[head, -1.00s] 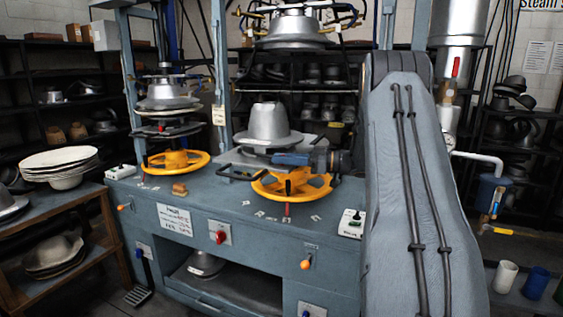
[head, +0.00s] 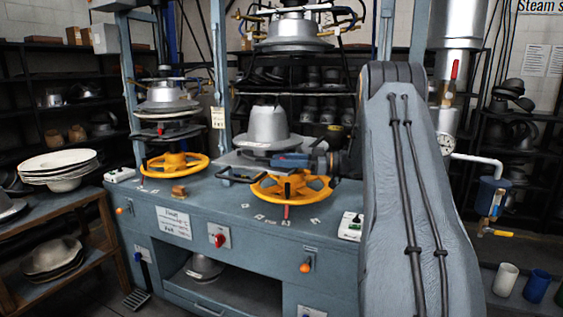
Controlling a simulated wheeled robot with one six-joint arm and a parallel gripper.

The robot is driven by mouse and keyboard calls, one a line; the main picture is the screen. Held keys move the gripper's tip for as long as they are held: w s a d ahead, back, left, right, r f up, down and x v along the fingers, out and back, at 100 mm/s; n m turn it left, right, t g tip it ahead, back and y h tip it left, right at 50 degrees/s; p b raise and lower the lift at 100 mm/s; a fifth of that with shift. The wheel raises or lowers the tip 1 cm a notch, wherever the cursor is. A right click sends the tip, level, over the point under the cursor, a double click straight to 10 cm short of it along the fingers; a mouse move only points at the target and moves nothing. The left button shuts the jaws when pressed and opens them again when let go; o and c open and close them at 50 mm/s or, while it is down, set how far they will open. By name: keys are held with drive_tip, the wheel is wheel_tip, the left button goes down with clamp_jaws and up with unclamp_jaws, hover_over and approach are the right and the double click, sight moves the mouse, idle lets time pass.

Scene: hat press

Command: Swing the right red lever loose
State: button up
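Two short red levers stand at the front of the press bench below the yellow handwheels. The right red lever (head: 286,212) points up in front of the right yellow handwheel (head: 316,190). The left red lever (head: 141,181) is by the left yellow handwheel (head: 196,168). My large grey-blue arm fills the right side. Its blue and black end, with my gripper (head: 285,160), lies just above the right handwheel, behind and above the right red lever and apart from it. The fingers are too small and dark to read. I see nothing held.
A silver hat form (head: 267,128) stands on a plate with black handles, behind my gripper. A white control box (head: 351,226) sits beside my arm. A red-handled valve (head: 455,70) is on the right pipe.

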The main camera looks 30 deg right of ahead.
drive_tip(key=b+v, duration=0.2)
drive_tip(key=v, duration=0.6)
drive_tip(key=shift+b, duration=0.35)
drive_tip(key=shift+a, duration=0.1)
